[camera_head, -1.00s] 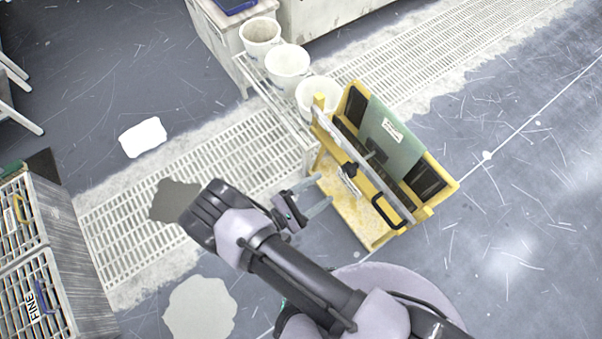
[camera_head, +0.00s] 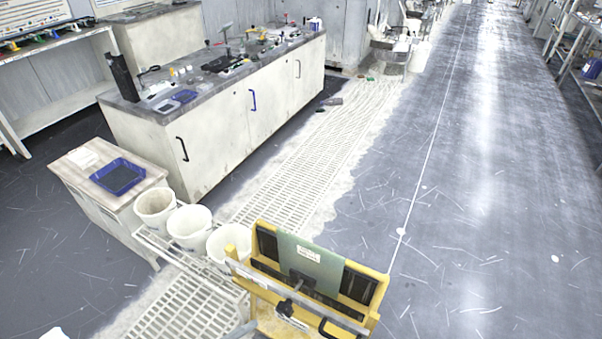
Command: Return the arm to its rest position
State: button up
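Most of my arm is out of view. The yellow stand (camera_head: 376,297) is at the bottom centre and holds a green-grey plate (camera_head: 318,268) with a white label. A black clamp-like part sits on the stand's front rail. The stand's lower part is cut off by the frame.
White buckets (camera_head: 190,228) stand on a rack left of the stand. A small cabinet (camera_head: 75,178) carries a blue tray (camera_head: 118,176). A long workbench (camera_head: 215,135) with tools stands behind.

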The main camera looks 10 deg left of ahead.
jog(key=w+d+r+m+g, duration=0.3)
jog(key=d+r+m+g, duration=0.1)
jog(key=r, duration=0.2)
jog(key=w+d+r+m+g, duration=0.2)
jog(key=d+r+m+g, duration=0.15)
jog(key=r, duration=0.25)
jog(key=s+d+r+m+t+y, duration=0.1)
jog(key=s+d+r+m+y, duration=0.1)
jog(key=d+r+m+y, duration=0.4)
jog(key=s+d+r+m+y, duration=0.3)
jog(key=d+r+m+y, duration=0.3)
jog(key=r, duration=1)
jog(key=d+m, duration=0.3)
jog(key=d, duration=0.2)
jog(key=shift+s+t+y, duration=0.3)
jog(key=shift+t+y, duration=0.05)
jog(key=shift+y, duration=0.05)
jog(key=shift+m, duration=0.25)
